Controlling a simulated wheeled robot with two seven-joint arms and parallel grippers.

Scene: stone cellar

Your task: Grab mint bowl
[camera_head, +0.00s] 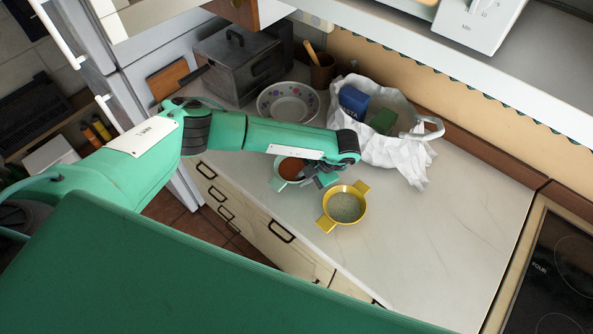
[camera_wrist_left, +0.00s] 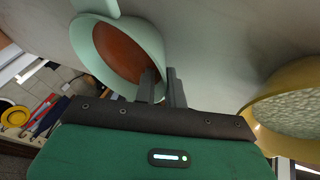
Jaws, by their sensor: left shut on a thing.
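The mint bowl (camera_head: 277,184) sits on the pale countertop with reddish-brown contents inside, and part of it is hidden behind my left arm in the head view. In the left wrist view the mint bowl (camera_wrist_left: 91,61) is at the upper left, with one handle at the top edge. My left gripper (camera_head: 322,174) is at the bowl's right side in the head view. In the left wrist view the fingers of my left gripper (camera_wrist_left: 164,82) are close together at the bowl's rim, shut on it. My right gripper is not in view.
A yellow two-handled bowl (camera_head: 327,223) with pale grainy contents stands close to the right of the mint bowl. Behind are a white plastic bag (camera_head: 402,157) with boxes, a patterned bowl (camera_head: 268,112) and a grey metal box (camera_head: 228,68). The counter (camera_head: 440,230) is clear at right.

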